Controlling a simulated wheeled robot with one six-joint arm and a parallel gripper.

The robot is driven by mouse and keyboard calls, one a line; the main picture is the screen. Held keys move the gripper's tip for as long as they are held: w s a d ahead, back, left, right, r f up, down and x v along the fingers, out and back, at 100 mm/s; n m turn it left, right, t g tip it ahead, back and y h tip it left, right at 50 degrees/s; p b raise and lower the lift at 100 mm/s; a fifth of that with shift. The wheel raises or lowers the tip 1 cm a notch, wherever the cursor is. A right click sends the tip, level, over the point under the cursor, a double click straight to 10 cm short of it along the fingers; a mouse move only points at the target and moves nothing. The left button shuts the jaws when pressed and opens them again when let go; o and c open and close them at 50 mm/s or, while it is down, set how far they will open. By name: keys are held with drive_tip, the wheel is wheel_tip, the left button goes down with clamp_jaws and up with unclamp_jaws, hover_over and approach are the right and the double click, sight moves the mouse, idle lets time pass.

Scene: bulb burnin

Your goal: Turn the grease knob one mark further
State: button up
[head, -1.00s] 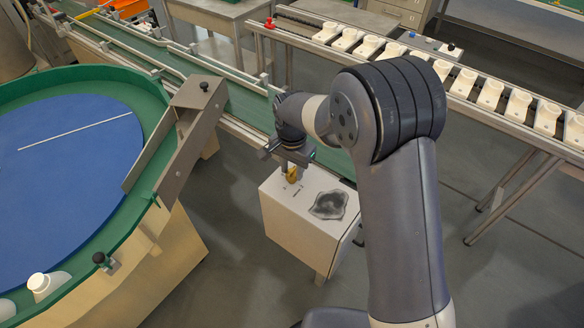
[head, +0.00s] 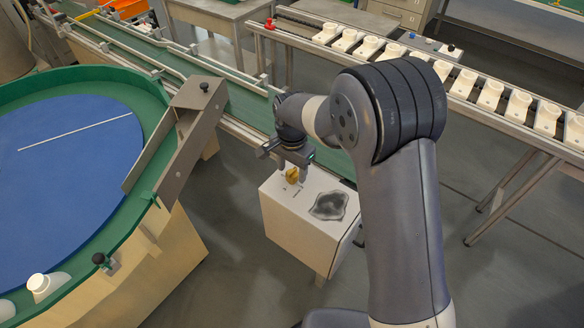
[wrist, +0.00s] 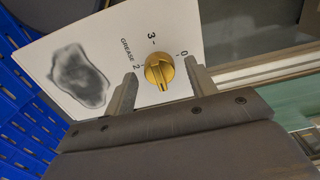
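The yellow grease knob (wrist: 159,71) sits on the white panel, beside the printed word GREASE and the figures 0, 2 and 3. Its raised bar runs up and down in the wrist view, with the long end pointing down, away from the 3. No figure shows at that lower end. My gripper (wrist: 161,84) is open, one finger on each side of the knob with a gap to both. In the head view my gripper (head: 292,174) is over the white box (head: 305,235), with the knob (head: 292,176) visible between the fingers.
A dark grey stain-like patch (head: 329,204) lies on the box top, right of the knob. A green conveyor (head: 250,105) runs behind the box. A round blue table with a green rim (head: 155,215) stands at left. A rail with several white holders (head: 490,95) is at back right.

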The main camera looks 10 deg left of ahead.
sight(292, 171)
wheel_tip(292, 171, up, 11)
idle(0.7)
drive_tip(key=shift+f, duration=0.15)
wheel_tip(292, 171, down, 11)
idle(0.5)
drive_tip(key=shift+r, duration=0.2)
